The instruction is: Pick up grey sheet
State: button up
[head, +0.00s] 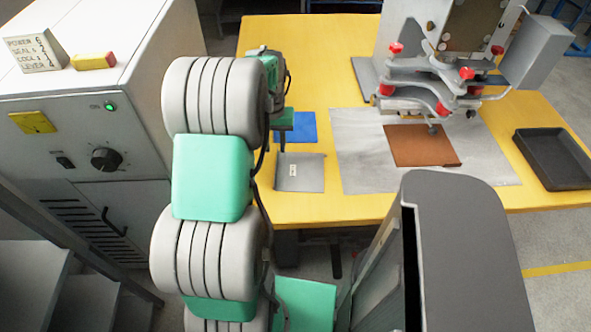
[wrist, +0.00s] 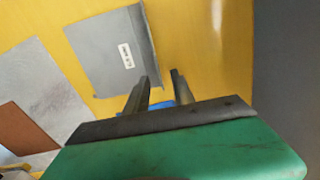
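The grey sheet (head: 308,180) lies flat on the yellow table near its front edge, with a small white label on it. In the wrist view the grey sheet (wrist: 100,50) fills the upper left, its label facing up. My gripper (head: 282,148) points down by the sheet's back left edge. In the wrist view my gripper (wrist: 160,77) has its two fingers apart with nothing between them. The fingertips are beside the sheet's lower right corner in that view; I cannot tell their height above the table.
A blue sheet (head: 302,126) lies just behind the grey sheet. A brown sheet (head: 415,148) rests on a metal plate (head: 358,172) under the welding press (head: 440,75). A black tray (head: 555,160) is at the table's right. A control cabinet (head: 85,130) stands left.

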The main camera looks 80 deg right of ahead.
aim_at(277, 157)
notch_tip(277, 157, down, 4)
jog(key=shift+s+d+f, duration=0.1)
jog(key=shift+s+f, duration=0.05)
jog(key=shift+c, duration=0.3)
grip_shut()
dwell(1.0)
